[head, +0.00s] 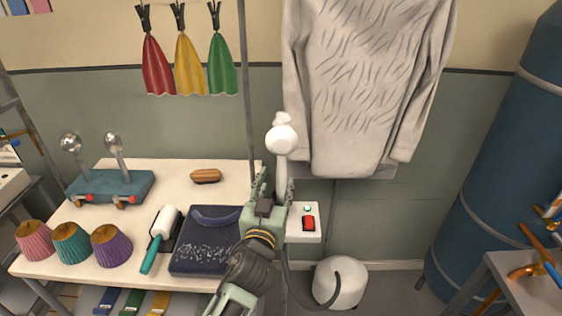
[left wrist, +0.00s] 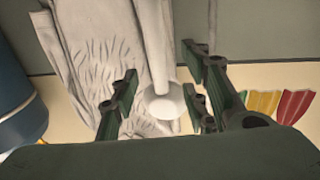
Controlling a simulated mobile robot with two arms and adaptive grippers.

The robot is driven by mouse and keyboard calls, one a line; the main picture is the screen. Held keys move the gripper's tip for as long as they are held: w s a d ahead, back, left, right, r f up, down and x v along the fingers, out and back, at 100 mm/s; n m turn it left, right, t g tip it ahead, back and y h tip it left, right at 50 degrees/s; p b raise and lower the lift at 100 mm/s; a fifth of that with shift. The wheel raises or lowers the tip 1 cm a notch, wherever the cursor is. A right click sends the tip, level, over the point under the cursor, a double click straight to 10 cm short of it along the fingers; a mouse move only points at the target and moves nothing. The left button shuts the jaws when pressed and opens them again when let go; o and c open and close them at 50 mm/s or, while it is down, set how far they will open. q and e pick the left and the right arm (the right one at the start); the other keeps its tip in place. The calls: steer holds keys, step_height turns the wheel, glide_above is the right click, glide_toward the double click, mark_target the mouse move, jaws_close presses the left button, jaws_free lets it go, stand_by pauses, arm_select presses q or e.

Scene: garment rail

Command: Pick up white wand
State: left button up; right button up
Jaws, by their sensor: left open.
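The white wand (head: 282,160) stands about upright in front of the pale garment, with a rounded white head (head: 281,138) at its top. Its lower part is hidden behind my left gripper (head: 272,190) in the head view. The gripper is open, with its fingers pointing up on either side of the wand's shaft. In the left wrist view the wand (left wrist: 157,45) and its round end (left wrist: 163,101) show between the open fingers (left wrist: 160,88). I see no finger clearly touching it. My right gripper is not in view.
A pale shirt (head: 366,90) hangs behind the wand. A white box with a red switch (head: 308,222) is beside the gripper. The table (head: 165,180) at left holds folded dark cloth (head: 205,250), a lint roller (head: 160,238) and lampshade-like cups. A white canister (head: 340,283) stands on the floor.

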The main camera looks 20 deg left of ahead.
mark_target(281, 171)
arm_select(q)
steer(key=shift+w+r, duration=0.2)
steer(key=shift+w, duration=0.2)
steer(key=shift+w+d+r+p, duration=0.15)
steer(key=shift+w+p, duration=0.3)
steer(key=shift+w, duration=0.25)
steer(key=w+p, duration=0.1)
steer(key=w, duration=0.3)
steer(key=shift+w+a+p, duration=0.1)
steer(key=shift+a+p, duration=0.3)
steer(key=shift+w, duration=0.4)
steer(key=shift+c, duration=0.7)
steer(key=c, duration=0.9)
jaws_close()
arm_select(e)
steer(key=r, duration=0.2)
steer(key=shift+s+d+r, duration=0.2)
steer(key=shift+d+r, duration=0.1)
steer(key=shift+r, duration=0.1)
